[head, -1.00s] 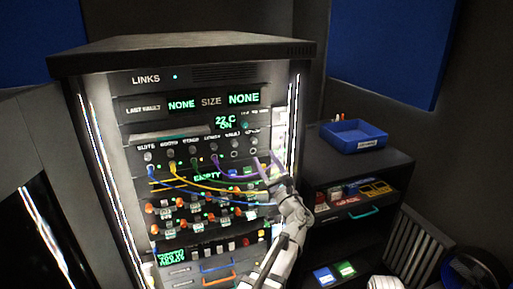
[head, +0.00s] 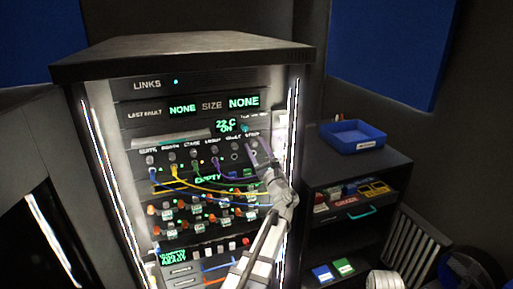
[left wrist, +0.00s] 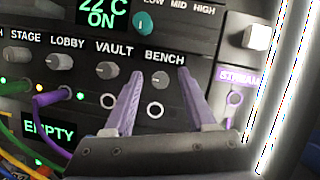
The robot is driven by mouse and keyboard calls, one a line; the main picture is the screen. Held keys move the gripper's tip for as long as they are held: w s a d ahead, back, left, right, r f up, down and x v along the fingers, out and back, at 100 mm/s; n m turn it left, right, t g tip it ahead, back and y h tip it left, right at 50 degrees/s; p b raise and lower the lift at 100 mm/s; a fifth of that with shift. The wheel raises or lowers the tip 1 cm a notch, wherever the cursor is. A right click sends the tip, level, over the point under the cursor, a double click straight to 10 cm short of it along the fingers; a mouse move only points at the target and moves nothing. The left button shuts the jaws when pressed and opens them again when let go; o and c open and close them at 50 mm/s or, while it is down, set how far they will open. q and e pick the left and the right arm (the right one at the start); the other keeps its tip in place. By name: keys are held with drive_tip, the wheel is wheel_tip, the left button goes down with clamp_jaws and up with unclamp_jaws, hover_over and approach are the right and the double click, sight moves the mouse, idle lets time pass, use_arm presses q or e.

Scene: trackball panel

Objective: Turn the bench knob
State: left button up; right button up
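The bench knob (left wrist: 160,79) is a small grey knob under the BENCH label, at the right end of a row of labelled knobs on the rack panel. A white ring socket sits below it. My left gripper (left wrist: 161,73) is open, with one purple finger on each side of the bench knob. I cannot tell whether the fingers touch it. In the head view my left gripper (head: 257,143) is at the right end of the knob row, and its fingers largely hide the bench knob there. My right gripper is not in view.
The vault knob (left wrist: 107,71) is close left of the left finger. A teal knob (left wrist: 146,21) is above. Purple, yellow and blue cables (head: 215,188) hang across the panel. A white switch (left wrist: 257,37) and bright light strip stand right. A blue tray (head: 352,137) sits on the side cabinet.

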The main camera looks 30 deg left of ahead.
use_arm(q)
clamp_jaws()
idle(0.3)
drive_tip(key=shift+n+g, duration=0.3)
drive_tip(key=shift+n, duration=0.2)
drive_tip(key=n+g, duration=0.1)
drive_tip(key=n, duration=0.1)
drive_tip(key=n+p, duration=0.1)
drive_tip(key=n, duration=0.1)
drive_tip(key=shift+w+r+g+p, duration=0.1)
drive_tip(key=shift+r+g+p, duration=0.1)
drive_tip(key=shift+g+p, duration=0.15)
drive_tip(key=n+g+p, duration=0.1)
drive_tip(key=n, duration=0.2)
drive_tip(key=n+g+p, duration=0.1)
drive_tip(key=n+g, duration=0.1)
drive_tip(key=n, duration=0.1)
drive_tip(key=shift+d+r, duration=0.1)
drive_tip(key=shift+r, duration=0.05)
drive_tip(key=n+p, duration=0.2)
drive_tip(key=n, duration=0.1)
drive_tip(key=n+g+h+p, duration=0.1)
drive_tip(key=n+p, duration=0.1)
drive_tip(key=shift+n+g, duration=0.25)
drive_tip(key=shift+n, duration=0.15)
drive_tip(key=shift+n+g+h+p, duration=0.3)
drive_tip(key=shift+n+h+p, duration=0.4)
drive_tip(key=shift+n+p, duration=0.95)
drive_tip(key=shift+n, duration=0.35)
